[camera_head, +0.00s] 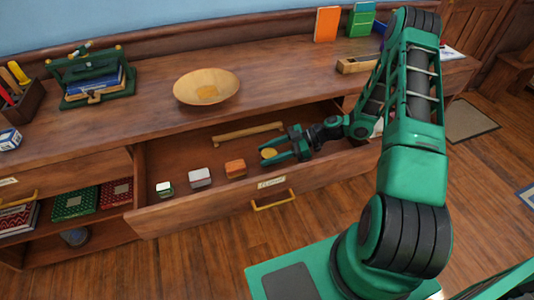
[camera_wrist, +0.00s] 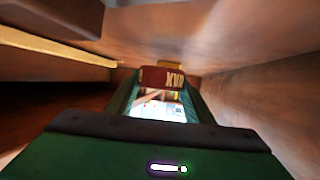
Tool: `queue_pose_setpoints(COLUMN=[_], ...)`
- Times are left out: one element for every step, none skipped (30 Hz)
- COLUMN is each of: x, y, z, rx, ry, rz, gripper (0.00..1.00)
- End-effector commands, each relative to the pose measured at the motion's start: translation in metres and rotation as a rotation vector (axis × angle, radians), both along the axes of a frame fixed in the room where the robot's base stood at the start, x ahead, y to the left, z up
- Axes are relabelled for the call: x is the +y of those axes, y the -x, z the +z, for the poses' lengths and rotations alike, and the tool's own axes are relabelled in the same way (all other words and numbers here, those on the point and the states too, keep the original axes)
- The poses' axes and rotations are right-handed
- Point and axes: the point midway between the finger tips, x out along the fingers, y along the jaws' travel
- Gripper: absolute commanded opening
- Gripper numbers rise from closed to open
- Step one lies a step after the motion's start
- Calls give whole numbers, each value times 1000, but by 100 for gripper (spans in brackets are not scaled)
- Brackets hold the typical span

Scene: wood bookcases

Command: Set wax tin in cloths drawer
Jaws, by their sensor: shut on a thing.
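The wax tin (camera_head: 269,153) shows a yellow top in the head view and sits between the fingers of my gripper (camera_head: 272,157). In the wrist view its dark red side (camera_wrist: 161,77) carries pale letters that appear upside down. My gripper is shut on the tin, inside the open drawer (camera_head: 225,205), whose label (camera_head: 271,183) is too small to read surely. The tin is low, near the drawer's front wall; I cannot tell whether it touches the floor.
In the drawer, a green-and-white item (camera_head: 165,189), a pale box (camera_head: 200,177) and an orange box (camera_head: 235,168) stand in a row left of my gripper. A wooden bar (camera_head: 248,132) lies behind. A bowl (camera_head: 207,86) stands on the top above.

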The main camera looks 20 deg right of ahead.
Motion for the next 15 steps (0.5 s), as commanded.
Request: queue_pose_setpoints(x=[0, 0, 0, 0, 0, 0, 0, 0, 0, 0, 0, 0, 0, 0, 0], y=[0, 0, 0, 0, 0, 0, 0, 0, 0, 0, 0, 0, 0, 0, 0], z=[-1, -2, -3, -4, -5, -6, -6, -7, -8, -8, -7, -8, -8, -8, -8], rx=[0, 0, 0, 0, 0, 0, -1, -1, -1, -1, -1, -1, -1, -1, -1], ry=[-1, -1, -1, -1, -1, -1, -1, 0, 0, 0, 0, 0, 0, 0, 0], rz=[0, 0, 0, 0, 0, 0, 0, 0, 0, 0, 0, 0, 0, 0, 0], gripper=[21, 21, 21, 21, 21, 21, 21, 21, 21, 21, 21, 52, 59, 66, 66])
